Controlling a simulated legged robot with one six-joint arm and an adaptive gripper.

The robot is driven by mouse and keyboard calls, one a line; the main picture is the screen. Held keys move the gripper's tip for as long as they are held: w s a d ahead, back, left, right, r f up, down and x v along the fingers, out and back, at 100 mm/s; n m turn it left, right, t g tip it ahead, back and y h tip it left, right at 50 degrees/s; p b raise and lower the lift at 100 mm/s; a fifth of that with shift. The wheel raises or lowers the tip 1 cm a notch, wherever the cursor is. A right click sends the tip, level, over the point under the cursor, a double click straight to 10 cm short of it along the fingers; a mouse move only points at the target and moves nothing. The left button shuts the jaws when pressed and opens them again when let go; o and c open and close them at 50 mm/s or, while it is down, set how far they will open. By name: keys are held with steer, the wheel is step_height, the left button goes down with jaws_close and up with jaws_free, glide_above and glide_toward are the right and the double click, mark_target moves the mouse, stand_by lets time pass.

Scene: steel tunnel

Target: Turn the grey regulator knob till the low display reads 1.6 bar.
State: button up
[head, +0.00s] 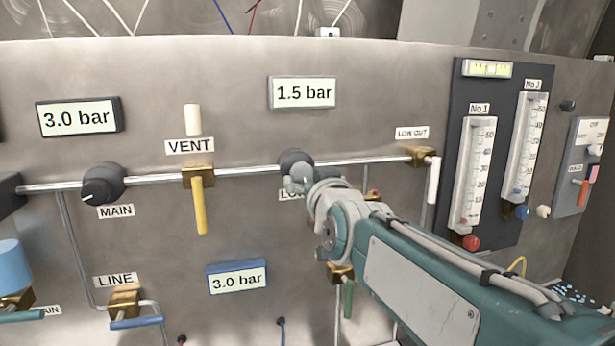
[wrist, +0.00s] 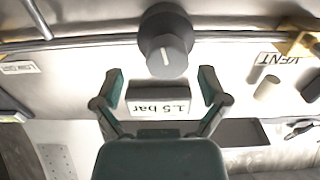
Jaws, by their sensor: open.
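The grey regulator knob (head: 296,160) sits on the pipe above a partly hidden label starting "LO".
The MAIN knob (head: 103,184) and yellow VENT handle (head: 199,205) are to the left. Two other displays (head: 78,117) (head: 237,279) read 3.0 bar. The white LOW OUT handle (head: 433,180) and two flow tubes (head: 474,172) (head: 527,148) are to the right.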

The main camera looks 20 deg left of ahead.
mark_target(300, 178)
steer(key=shift+x, duration=0.95)
steer(key=shift+a+f, duration=0.2)
steer(key=shift+a, duration=0.6)
steer(key=shift+d+r, duration=0.1)
steer(key=shift+d, duration=0.4)
steer(key=c, duration=1.1)
steer(key=shift+c, duration=0.2)
steer(key=shift+a, duration=0.1)
steer(key=shift+m, duration=1.1)
